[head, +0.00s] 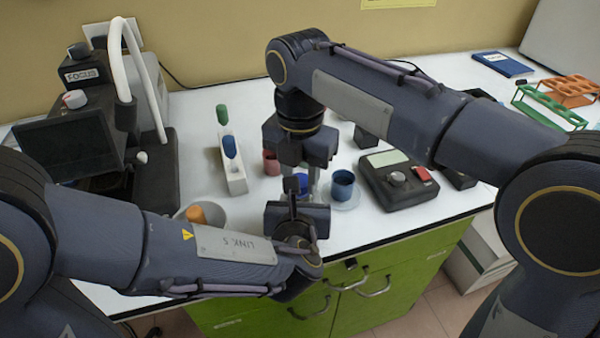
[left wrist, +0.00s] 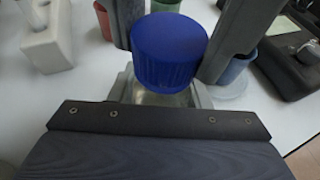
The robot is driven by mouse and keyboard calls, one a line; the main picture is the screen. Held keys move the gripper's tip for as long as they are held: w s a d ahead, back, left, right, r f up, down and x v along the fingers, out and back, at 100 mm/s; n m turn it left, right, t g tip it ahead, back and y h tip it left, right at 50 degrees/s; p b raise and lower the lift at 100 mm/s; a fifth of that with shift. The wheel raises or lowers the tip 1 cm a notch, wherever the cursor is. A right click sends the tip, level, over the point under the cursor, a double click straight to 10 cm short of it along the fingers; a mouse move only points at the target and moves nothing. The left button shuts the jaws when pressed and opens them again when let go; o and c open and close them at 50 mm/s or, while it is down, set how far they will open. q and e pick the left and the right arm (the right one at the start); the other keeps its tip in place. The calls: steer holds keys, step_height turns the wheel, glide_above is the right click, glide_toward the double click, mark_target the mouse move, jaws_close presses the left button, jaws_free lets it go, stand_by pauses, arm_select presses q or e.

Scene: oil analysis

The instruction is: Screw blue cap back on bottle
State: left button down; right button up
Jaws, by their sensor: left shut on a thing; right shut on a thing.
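The blue cap (left wrist: 169,52) is ribbed and sits upright over the mouth of the clear glass bottle (left wrist: 165,97). It also shows partly in the head view (head: 303,180). My right gripper (head: 304,170) comes down from above, with its fingers shut on opposite sides of the cap. My left gripper (head: 299,190) comes in from the front, shut on the bottle below the cap. Most of the bottle is hidden by my grippers. I cannot tell whether the cap's thread is engaged.
A blue cup (head: 342,187) on a clear dish and a dark scale (head: 398,184) are to the right. The counter's front edge is close.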

steer(key=m, duration=0.6)
steer(key=shift+m, duration=0.3)
steer(key=o, duration=1.1)
steer(key=shift+c, duration=0.2)
steer(key=shift+r, duration=2.25)
steer(key=shift+c, duration=0.2)
